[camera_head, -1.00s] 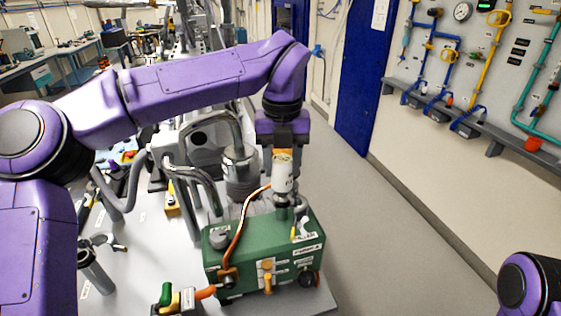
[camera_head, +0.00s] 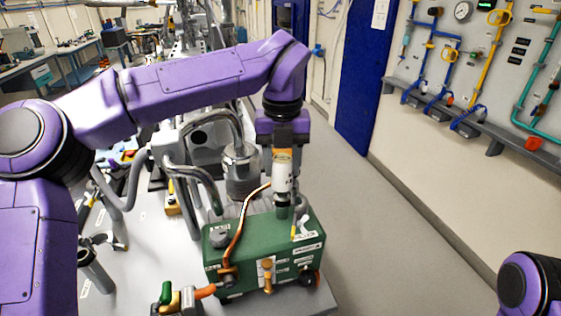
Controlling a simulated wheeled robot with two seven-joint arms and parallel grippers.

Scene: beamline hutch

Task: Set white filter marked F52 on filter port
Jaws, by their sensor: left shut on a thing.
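The white filter (camera_head: 282,178) is a small upright cylinder with a yellowish label near its top; I cannot read the marking. My left gripper (camera_head: 283,152) points down and is shut on its upper part. The filter is directly above the grey port (camera_head: 283,207) on top of the green pump box (camera_head: 262,250), and its lower end meets or nearly meets the port. I cannot tell whether it is seated. My right gripper is out of view; only a purple part of my right arm shows at the lower right.
An orange-brown hose (camera_head: 240,228) arches up close to the filter's left side. A metal cylinder (camera_head: 241,170) and grey bent pipes stand behind on the left. The floor (camera_head: 380,240) to the right is clear.

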